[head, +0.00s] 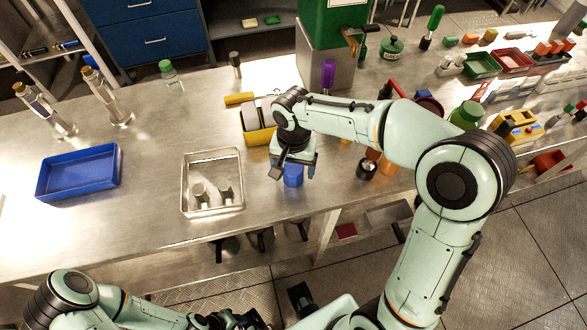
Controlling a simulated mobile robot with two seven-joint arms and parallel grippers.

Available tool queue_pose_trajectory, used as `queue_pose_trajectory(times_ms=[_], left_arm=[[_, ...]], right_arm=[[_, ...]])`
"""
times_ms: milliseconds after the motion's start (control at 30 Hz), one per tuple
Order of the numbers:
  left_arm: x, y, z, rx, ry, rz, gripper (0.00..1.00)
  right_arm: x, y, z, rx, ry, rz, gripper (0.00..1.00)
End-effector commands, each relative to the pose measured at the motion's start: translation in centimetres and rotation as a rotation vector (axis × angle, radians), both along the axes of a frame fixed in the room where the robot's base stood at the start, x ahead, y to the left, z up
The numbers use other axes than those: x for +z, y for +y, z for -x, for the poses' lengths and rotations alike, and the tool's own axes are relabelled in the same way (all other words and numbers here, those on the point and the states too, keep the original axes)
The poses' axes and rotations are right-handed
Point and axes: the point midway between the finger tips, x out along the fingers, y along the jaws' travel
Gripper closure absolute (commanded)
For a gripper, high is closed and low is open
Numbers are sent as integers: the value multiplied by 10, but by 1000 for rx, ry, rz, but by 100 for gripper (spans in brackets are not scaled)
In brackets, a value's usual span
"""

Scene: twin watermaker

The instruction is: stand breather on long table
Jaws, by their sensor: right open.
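My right gripper (293,170) is over the front part of the long table (140,215), pointing down with its jaws open. A small blue object (292,179) shows between and just below its fingers. I cannot tell whether they touch it, or whether it is the breather, as the gripper hides its top. My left gripper (240,320) is low at the bottom edge, in front of the table. It is dark and partly cut off, and its jaws cannot be made out.
A metal tray (211,154) with small metal parts lies left of my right gripper, and a blue tray (46,183) farther left. A yellow bin (258,137) stands close behind the gripper. A green-and-steel dispenser (327,65) stands at the back. The right side is crowded; bare tabletop shows between the trays.

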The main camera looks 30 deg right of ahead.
Motion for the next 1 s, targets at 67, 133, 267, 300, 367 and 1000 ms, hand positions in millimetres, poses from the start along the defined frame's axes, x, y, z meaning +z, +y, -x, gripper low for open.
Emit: queue_pose_trajectory(times_ms=[67,133,267,300,367,1000], left_arm=[[4,0,-1,0,-2,1,57],[6,0,-2,0,-2,0,57],[10,0,-4,-1,-5,0,57],[11,0,-5,0,-6,0,57],[13,0,-5,0,-6,0,57],[15,0,-6,0,-7,0,57]], right_arm=[[21,0,-1,1,-7,-1,19],[37,1,-1,1,-7,-2,19],[64,0,-1,1,-6,0,19],[71,0,-1,1,-5,-1,19],[79,0,-1,1,-3,-1,19],[96,0,0,1,0,0,19]])
